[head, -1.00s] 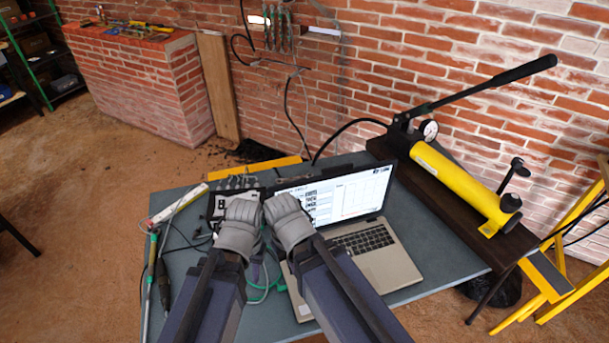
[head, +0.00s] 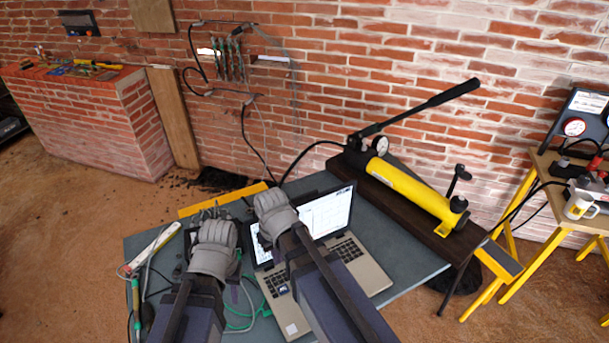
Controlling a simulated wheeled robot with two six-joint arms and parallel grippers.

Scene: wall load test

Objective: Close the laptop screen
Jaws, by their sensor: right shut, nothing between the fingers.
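The laptop (head: 367,277) stands open on the grey-green table, its lit screen (head: 328,213) raised and facing me. The keyboard shows on both sides of my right arm. My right gripper (head: 268,203) is shut and empty. It overlaps the screen's upper left part; I cannot tell whether it touches the screen. My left gripper (head: 216,233) is left of the laptop, over cables on the table. Its fingers point away from me, and their opening cannot be made out. My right forearm hides part of the keyboard and base.
A yellow hand pump (head: 415,188) with a long black lever lies on a dark board right of the laptop. A white power strip (head: 154,248) and green cables (head: 247,307) lie on the left of the table (head: 408,258). A brick wall stands behind.

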